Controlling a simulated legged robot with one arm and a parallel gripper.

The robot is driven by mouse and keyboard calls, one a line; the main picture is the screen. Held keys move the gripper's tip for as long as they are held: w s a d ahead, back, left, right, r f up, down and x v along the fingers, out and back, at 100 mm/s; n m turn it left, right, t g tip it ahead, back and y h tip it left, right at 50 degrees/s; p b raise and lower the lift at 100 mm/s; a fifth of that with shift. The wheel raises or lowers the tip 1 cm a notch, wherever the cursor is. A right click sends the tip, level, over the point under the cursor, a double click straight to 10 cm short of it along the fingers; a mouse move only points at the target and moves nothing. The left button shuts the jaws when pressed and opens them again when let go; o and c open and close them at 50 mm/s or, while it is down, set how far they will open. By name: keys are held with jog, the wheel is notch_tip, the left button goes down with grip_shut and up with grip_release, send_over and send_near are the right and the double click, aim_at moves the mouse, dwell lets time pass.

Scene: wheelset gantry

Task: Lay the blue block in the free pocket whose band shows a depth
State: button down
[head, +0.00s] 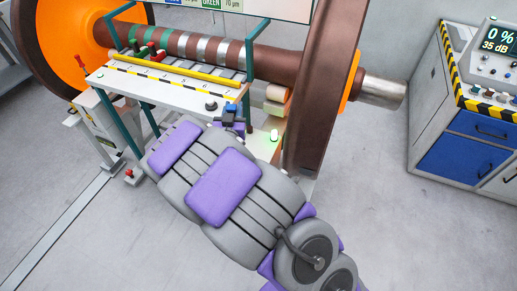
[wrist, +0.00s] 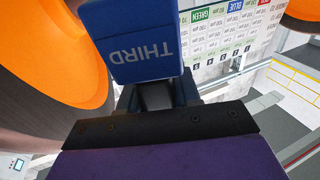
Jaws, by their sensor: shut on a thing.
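My gripper (wrist: 158,95) is shut on a blue block (wrist: 145,45), which reads "THIRD" upside down in the wrist view. In the head view the blue block (head: 231,110) is small, at the right end of a white shelf (head: 150,86), and my gripper (head: 230,124) is just below it. I cannot tell whether the block touches the shelf. Positions numbered along the shelf's front lie under the axle (head: 225,52), which has green, brown and silver bands. Small red and green items (head: 150,50) sit at the axle's left part. Depth readings on the bands are too small to read.
A yellow bar (head: 180,72) runs along the shelf. Large wheels, orange-faced left (head: 65,40) and brown right (head: 325,80), flank it. A sign (head: 240,6) hangs above; the wrist view shows a colour chart (wrist: 225,35). A console (head: 465,130) stands right, with clear floor between.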

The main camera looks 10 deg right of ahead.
jog(key=s+a+f+m+h, duration=0.1)
jog(key=s+a+f+h, duration=0.15)
jog(key=f, duration=0.85)
jog(key=s+d+f+m+g+h, duration=0.25)
jog(key=s+d+f, duration=0.25)
jog(key=f, duration=0.3)
jog(key=shift+t+h, duration=0.3)
jog(key=shift+t, duration=0.05)
jog(key=w+d+f+b, duration=0.1)
jog(key=w+d, duration=0.1)
jog(key=w, duration=0.2)
jog(key=w+d+f+b, duration=0.1)
jog(key=w+d+f, duration=0.1)
jog(key=w, duration=0.3)
jog(key=w+d+f+b, duration=0.2)
jog(key=w+d, duration=0.1)
jog(key=w, duration=0.1)
jog(key=shift+w+d, duration=0.25)
jog(key=shift+w, duration=0.1)
jog(key=shift+a+f, duration=0.1)
jog(key=shift+a, duration=0.25)
jog(key=c, duration=1.1)
grip_release()
jog(key=shift+a, duration=0.1)
jog(key=shift+o, duration=1.6)
jog(key=shift+d, duration=0.3)
